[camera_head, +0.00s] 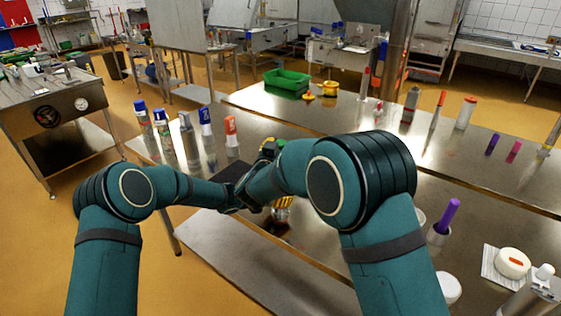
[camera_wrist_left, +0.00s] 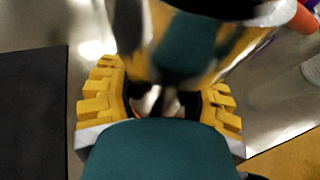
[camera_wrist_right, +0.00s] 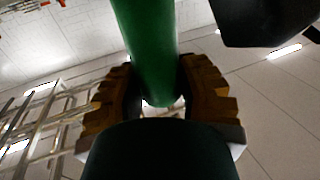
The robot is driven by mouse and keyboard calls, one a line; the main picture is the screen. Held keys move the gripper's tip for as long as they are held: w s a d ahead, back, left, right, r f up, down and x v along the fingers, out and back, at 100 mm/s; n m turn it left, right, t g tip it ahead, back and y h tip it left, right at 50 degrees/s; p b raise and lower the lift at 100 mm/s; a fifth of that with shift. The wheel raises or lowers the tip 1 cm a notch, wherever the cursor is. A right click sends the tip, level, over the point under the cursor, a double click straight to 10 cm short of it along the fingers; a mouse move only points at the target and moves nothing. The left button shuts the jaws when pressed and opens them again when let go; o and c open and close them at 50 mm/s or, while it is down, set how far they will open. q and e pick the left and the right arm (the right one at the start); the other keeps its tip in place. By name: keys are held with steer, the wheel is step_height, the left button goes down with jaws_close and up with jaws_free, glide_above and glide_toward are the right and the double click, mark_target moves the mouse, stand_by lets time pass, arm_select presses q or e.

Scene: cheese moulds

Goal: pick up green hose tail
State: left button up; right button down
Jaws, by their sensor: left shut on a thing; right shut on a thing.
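The green hose tail (camera_wrist_right: 150,50) is a smooth green cylinder. It stands between the fingers of my right gripper (camera_wrist_right: 160,100), which is shut on it in the right wrist view. In the head view its green end (camera_head: 281,144) shows beside my right gripper (camera_head: 268,148), partly hidden by my arm. My left gripper (camera_wrist_left: 160,100) is shut on a shiny, blurred metal thing (camera_wrist_left: 190,75) that I cannot name. In the head view my left gripper (camera_head: 283,204) is low over the table, partly covered by my right arm.
Several bottles and canisters stand on the steel table, such as an orange one (camera_head: 231,131). A green crate (camera_head: 287,79) is at the back. A black mat (camera_wrist_left: 30,110) is beside my left gripper.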

step_height(320, 180, up, 10)
steer(key=shift+r, duration=0.1)
stand_by(0.4)
arm_select(q)
steer(key=o, duration=1.4)
steer(key=shift+a, duration=0.1)
